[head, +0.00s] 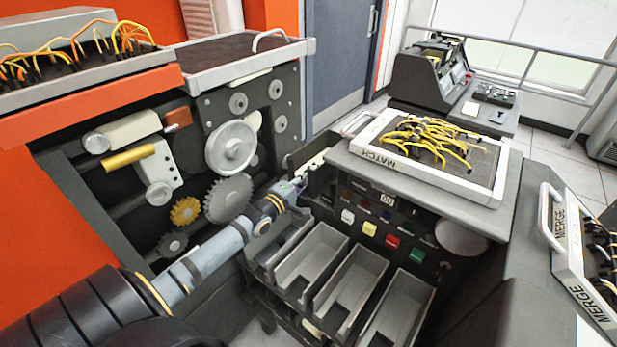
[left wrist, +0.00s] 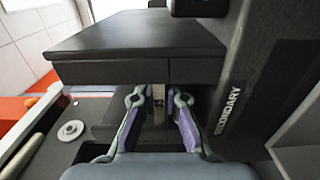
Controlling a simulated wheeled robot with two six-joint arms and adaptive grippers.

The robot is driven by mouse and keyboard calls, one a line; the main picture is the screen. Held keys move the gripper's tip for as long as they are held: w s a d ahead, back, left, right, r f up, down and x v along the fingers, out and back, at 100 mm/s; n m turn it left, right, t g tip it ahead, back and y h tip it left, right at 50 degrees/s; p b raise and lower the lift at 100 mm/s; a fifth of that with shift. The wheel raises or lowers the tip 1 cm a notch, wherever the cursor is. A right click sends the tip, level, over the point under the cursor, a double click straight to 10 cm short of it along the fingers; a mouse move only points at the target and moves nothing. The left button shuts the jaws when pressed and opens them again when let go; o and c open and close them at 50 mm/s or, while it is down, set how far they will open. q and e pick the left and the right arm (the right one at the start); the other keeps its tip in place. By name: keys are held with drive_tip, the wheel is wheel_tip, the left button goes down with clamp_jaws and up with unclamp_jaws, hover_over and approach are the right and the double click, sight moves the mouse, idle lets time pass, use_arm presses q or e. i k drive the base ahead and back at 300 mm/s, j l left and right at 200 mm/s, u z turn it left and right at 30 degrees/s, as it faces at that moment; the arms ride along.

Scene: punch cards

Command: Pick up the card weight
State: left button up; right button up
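In the left wrist view a dark, flat-topped block (left wrist: 135,38) lies just ahead of my left gripper (left wrist: 158,98); it looks like the card weight, but I cannot be sure. A narrow pale upright tab (left wrist: 159,110) stands below its front edge. The two purple-padded fingers are apart, one on each side of the tab, with gaps visible. In the head view my left gripper (head: 301,183) is at the dark hopper at the left end of the card machine. The arm and hopper wall largely hide the fingertips and block there. My right gripper is not in view.
A wall marked SECONDARY (left wrist: 229,108) stands close on the right of the left gripper. In the head view, several grey card trays (head: 345,285) lie below, a geared panel (head: 230,148) stands left, and the MATCH plugboard (head: 385,155) is right.

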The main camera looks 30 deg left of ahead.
sight(281, 244)
drive_tip(key=k+j, duration=0.1)
drive_tip(key=k, duration=0.9)
